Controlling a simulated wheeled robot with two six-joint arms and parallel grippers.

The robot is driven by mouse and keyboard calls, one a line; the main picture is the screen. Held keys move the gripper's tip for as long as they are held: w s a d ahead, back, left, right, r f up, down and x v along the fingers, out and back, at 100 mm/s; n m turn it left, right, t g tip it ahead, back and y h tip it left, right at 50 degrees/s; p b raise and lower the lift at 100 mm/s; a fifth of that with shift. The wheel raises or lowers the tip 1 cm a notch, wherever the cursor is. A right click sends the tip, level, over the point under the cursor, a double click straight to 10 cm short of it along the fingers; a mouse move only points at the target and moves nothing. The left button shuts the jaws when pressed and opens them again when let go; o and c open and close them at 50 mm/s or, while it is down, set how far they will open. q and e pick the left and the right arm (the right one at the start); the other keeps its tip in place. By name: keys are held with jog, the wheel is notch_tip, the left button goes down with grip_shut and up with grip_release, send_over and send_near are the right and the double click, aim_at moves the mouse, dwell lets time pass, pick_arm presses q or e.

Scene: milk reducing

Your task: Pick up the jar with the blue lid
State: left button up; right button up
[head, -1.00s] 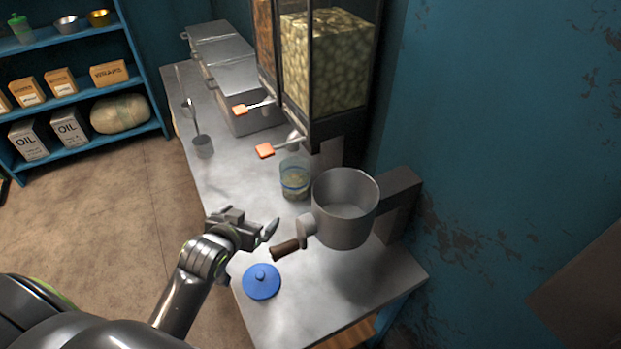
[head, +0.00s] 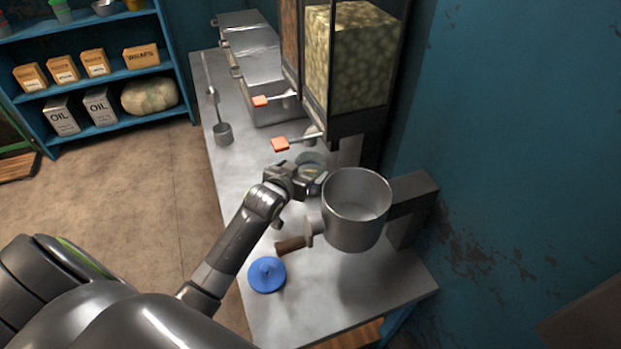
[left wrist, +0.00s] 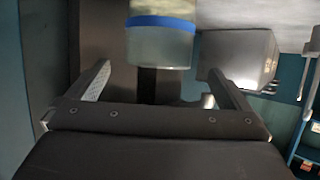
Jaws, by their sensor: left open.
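The glass jar (head: 311,160) stands on the metal counter below the dispenser, mostly hidden behind my left gripper (head: 306,178) in the head view. In the left wrist view the clear jar (left wrist: 160,48) has a blue band and pale contents, and lies ahead of and between my open fingers (left wrist: 165,88). The gripper is open, and I cannot tell whether a finger touches the jar. A blue lid (head: 267,274) with a knob lies apart on the counter near its front left edge. My right gripper is not in view.
A metal pot (head: 357,209) with a wooden handle is close to the right of my gripper. A glass dispenser (head: 345,65) with orange-tipped levers stands behind. A ladle (head: 223,132) and metal containers (head: 250,60) are farther back. The counter (head: 300,315) is clear near the front.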

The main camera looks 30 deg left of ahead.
aim_at(316, 158)
pick_arm(q)
jog(key=shift+x, duration=3.05)
jog(key=shift+d+r, duration=0.15)
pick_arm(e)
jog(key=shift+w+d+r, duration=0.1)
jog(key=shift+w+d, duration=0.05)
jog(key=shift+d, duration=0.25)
pick_arm(q)
jog(key=c, duration=1.6)
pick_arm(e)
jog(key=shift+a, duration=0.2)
pick_arm(q)
jog(key=shift+r, duration=0.15)
